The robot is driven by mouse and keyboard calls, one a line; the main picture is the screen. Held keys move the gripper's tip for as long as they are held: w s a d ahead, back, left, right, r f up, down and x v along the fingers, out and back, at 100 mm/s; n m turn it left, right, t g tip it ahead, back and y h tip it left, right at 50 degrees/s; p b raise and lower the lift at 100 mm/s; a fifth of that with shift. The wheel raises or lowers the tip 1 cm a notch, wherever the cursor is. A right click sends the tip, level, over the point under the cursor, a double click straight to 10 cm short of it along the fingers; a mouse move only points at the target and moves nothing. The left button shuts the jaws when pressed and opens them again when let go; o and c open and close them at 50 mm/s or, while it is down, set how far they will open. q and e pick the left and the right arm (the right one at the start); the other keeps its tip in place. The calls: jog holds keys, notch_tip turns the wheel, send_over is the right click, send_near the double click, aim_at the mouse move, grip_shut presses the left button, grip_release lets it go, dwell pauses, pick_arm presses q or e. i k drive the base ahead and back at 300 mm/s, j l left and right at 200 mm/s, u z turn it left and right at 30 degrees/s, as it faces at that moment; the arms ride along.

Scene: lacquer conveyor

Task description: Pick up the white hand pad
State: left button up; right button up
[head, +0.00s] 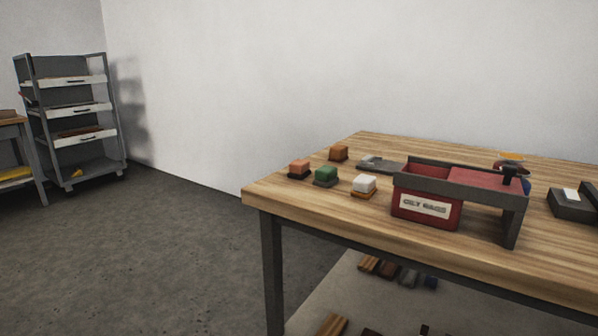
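The white hand pad (364,184) is a small white block on an orange-brown base. It sits on the wooden table (300,189) near its front edge, just left of the red box. Nothing covers it in the head view. Neither of my grippers shows in the head view.
A green block (325,176) and two orange-brown blocks, one nearer (299,168) and one farther (338,153), stand left of the pad. A red box labelled as for rags (411,211) stands close on its right. A flat grey item (376,163) lies behind. Open floor (180,250) is at left.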

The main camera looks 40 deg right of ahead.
aim_at(364, 188)
jog(key=i+z, duration=0.15)
jog(key=i, duration=0.35)
jog(key=i+j+z, duration=0.15)
jog(key=i, duration=0.35)
jog(key=i+z, duration=0.25)
jog(key=z, duration=0.15)
jog(key=i+j+z, duration=0.15)
jog(key=z, duration=0.25)
jog(key=i+j+z, duration=0.2)
jog(key=z, duration=0.2)
jog(key=i+j+z, duration=0.2)
jog(key=z, duration=0.2)
